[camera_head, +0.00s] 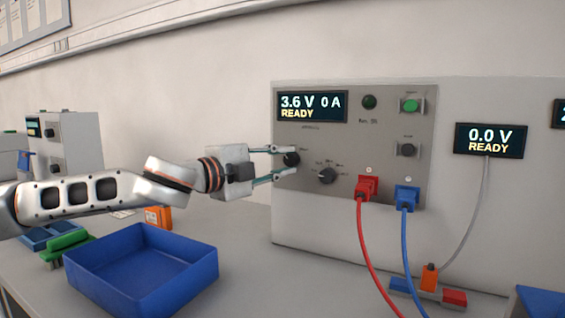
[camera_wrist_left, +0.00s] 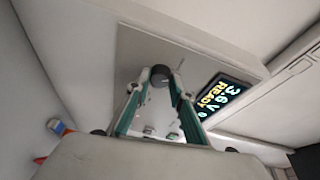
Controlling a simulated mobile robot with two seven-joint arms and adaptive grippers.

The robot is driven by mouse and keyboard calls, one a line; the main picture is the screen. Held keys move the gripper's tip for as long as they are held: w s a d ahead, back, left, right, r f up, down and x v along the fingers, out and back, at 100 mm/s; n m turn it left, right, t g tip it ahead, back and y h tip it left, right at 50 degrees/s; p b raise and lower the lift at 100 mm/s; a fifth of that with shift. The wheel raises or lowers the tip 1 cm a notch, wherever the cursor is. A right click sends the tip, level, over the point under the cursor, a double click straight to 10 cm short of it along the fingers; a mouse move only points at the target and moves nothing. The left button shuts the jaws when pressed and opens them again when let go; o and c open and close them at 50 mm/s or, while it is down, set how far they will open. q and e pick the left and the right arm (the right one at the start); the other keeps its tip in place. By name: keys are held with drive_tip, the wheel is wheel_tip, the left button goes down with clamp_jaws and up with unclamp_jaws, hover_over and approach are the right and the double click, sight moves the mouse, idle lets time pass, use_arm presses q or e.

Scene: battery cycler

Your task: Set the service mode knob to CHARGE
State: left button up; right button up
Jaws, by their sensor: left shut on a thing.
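The cycler's grey front panel (camera_head: 400,130) carries a dark round knob (camera_head: 291,159) near its left edge. My left gripper (camera_head: 294,160) reaches in from the left, with one fingertip above and one below this knob, shut on it. In the left wrist view the fingers (camera_wrist_left: 160,82) close around the dark knob (camera_wrist_left: 160,72). A second black knob (camera_head: 327,176), with small marks around it, sits to the lower right, clear of the fingers. The labels are too small to read, so I cannot tell the knob's setting. The panel display (camera_head: 311,106) reads 3.6 V, 0 A, READY. My right gripper is not in view.
Red (camera_head: 367,188) and blue (camera_head: 406,197) plugs with hanging cables are in the panel's lower right. A green button (camera_head: 410,105) and a black button (camera_head: 407,150) sit above them. An empty blue bin (camera_head: 188,237) stands on the bench below my left arm.

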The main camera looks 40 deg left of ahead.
use_arm(q)
drive_tip(key=o, duration=1.1)
drive_tip(key=shift+d, duration=0.1)
drive_tip(key=shift+s+d, duration=0.1)
drive_tip(key=shift+s, duration=0.55)
drive_tip(key=shift+s+a, duration=0.3)
drive_tip(key=shift+s, duration=0.35)
drive_tip(key=shift+s+a, duration=0.2)
drive_tip(key=shift+s, duration=2.25)
